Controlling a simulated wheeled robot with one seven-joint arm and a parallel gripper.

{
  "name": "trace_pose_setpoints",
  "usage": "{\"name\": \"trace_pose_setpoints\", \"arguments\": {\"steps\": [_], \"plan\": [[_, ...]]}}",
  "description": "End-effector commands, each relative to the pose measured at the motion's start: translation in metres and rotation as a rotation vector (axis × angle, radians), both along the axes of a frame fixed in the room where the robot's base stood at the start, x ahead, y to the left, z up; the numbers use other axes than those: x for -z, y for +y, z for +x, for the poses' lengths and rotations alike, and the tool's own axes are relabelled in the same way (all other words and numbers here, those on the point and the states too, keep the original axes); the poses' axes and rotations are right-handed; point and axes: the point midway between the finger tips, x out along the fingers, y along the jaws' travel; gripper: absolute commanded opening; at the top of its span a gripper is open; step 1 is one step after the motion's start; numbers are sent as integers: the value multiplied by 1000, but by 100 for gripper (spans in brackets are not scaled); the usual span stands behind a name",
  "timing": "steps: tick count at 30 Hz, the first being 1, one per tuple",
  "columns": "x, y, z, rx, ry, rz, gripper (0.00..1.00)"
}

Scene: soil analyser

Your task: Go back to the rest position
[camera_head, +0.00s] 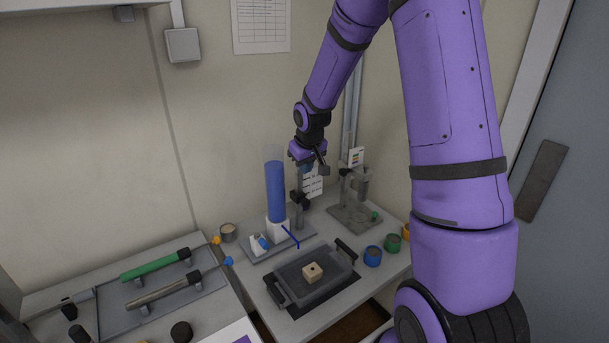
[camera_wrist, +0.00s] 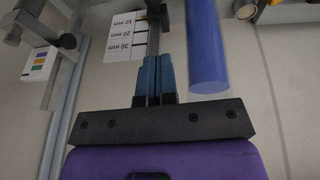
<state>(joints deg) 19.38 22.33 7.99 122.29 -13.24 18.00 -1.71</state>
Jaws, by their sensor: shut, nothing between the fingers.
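My gripper (camera_wrist: 157,80) shows in the wrist view with its two blue-grey fingers pressed together and nothing between them. In the head view my gripper (camera_head: 308,162) is above the back of the bench, just right of the top of a tall blue column (camera_head: 275,192). The blue column also stands close to the right of the fingers in the wrist view (camera_wrist: 206,45). A card with mm labels (camera_wrist: 127,38) lies just beyond the fingertips to the left. My purple arm reaches down from the upper right and hides part of the bench.
A tray (camera_head: 336,290) holding a beige block (camera_head: 313,272) sits at the bench front. A small stand (camera_head: 355,200) is at the back right, with a blue cup (camera_head: 373,256) and a green cup (camera_head: 393,243) nearby. Green (camera_head: 155,264) and grey (camera_head: 163,291) cylindrical tools lie at left.

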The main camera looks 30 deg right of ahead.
Motion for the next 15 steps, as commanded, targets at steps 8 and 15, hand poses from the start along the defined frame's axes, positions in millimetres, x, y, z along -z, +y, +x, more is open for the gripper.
{"name": "trace_pose_setpoints", "arguments": {"steps": [8,15], "plan": [[-6,1,-2,-1,1,0,0],[-42,12,-18,1,-14,-15,0]]}}
